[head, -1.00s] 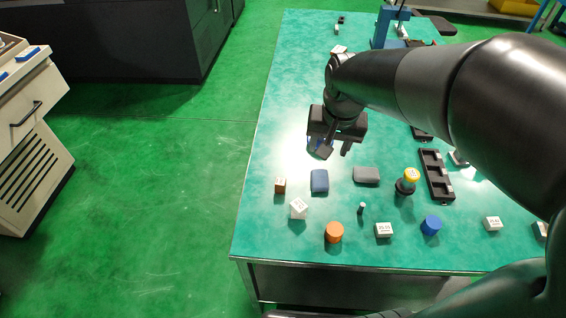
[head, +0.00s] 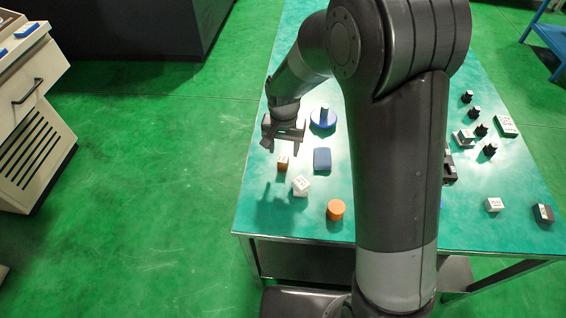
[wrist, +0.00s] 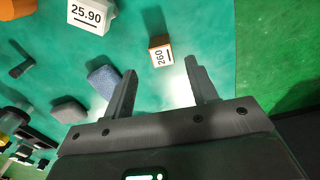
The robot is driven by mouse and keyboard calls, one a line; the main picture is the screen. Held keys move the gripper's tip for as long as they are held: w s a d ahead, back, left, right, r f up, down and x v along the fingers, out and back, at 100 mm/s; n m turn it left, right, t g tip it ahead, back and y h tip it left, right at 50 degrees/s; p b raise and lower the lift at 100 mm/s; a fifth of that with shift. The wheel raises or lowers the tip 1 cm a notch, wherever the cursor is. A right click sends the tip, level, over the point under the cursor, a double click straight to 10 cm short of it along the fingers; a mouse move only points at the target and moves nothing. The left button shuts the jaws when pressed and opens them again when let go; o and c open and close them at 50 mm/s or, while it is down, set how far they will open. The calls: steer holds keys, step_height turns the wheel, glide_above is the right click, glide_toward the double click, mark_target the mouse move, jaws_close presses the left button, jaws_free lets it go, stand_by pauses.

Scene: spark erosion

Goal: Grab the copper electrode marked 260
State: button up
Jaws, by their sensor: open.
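The copper electrode marked 260 (wrist: 160,50) is a small block with a copper-brown side and a pale face reading 260. In the wrist view it lies ahead of the fingertips, roughly between their lines and apart from them. In the head view the electrode (head: 282,163) stands near the table's left edge, just below my gripper (head: 283,143). In the wrist view my gripper (wrist: 160,85) is open, with nothing between its two fingers.
A dark blue block (head: 322,159) and a round blue piece (head: 323,118) are to the right. The green table's (head: 250,205) left edge is close by. My arm hides the table's middle.

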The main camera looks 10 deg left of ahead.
mark_target(283, 159)
steer(key=shift+a+f, duration=0.1)
steer(key=shift+f, duration=3.1)
steer(key=shift+r, duration=0.1)
jaws_close()
